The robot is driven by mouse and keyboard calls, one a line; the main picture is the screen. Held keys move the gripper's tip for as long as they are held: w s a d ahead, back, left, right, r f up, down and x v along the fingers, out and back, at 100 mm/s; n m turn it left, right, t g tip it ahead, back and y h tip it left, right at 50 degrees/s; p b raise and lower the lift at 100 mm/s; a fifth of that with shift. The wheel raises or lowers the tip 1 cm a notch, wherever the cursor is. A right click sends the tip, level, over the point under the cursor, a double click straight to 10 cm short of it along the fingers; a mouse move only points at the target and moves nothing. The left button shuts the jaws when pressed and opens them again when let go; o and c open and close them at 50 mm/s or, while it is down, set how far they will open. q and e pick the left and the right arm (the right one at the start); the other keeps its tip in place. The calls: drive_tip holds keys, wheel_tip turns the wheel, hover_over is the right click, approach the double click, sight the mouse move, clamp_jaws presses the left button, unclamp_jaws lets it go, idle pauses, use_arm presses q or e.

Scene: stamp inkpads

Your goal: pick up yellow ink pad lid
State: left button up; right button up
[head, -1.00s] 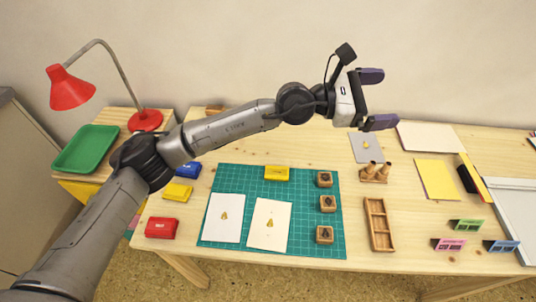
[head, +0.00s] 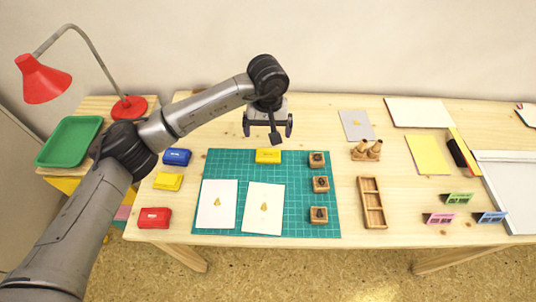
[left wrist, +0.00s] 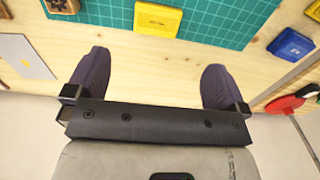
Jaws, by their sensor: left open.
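A yellow ink pad piece (head: 267,156) lies on the back edge of the green cutting mat (head: 250,171). It also shows at the top of the left wrist view (left wrist: 158,18). A second yellow ink pad (head: 168,181) sits on the table left of the mat. I cannot tell surely which of the two is the lid. My left gripper (head: 268,124) is open and empty, above the table just behind the yellow piece on the mat. In the left wrist view its dark fingers are spread apart, short of that piece. My right gripper is not in view.
A blue ink pad (head: 177,157) and a red one (head: 154,218) sit left of the mat. Two white cards (head: 217,205) lie on the mat, with wooden stamps (head: 320,184) at its right. A red lamp (head: 130,108) and green tray (head: 68,141) stand at left.

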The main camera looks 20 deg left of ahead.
use_arm(q)
drive_tip(key=b, duration=0.2)
hover_over(268, 160)
wheel_tip(268, 160, down, 8)
drive_tip(key=shift+f, duration=0.1)
drive_tip(key=shift+f+b, duration=1.25)
drive_tip(key=shift+f, duration=1.4)
drive_tip(key=shift+w, duration=0.1)
drive_tip(key=shift+c, duration=0.5)
drive_tip(key=shift+c, duration=0.6)
drive_tip(key=c, duration=0.5)
drive_tip(key=shift+r, duration=0.1)
drive_tip(key=shift+c, duration=0.2)
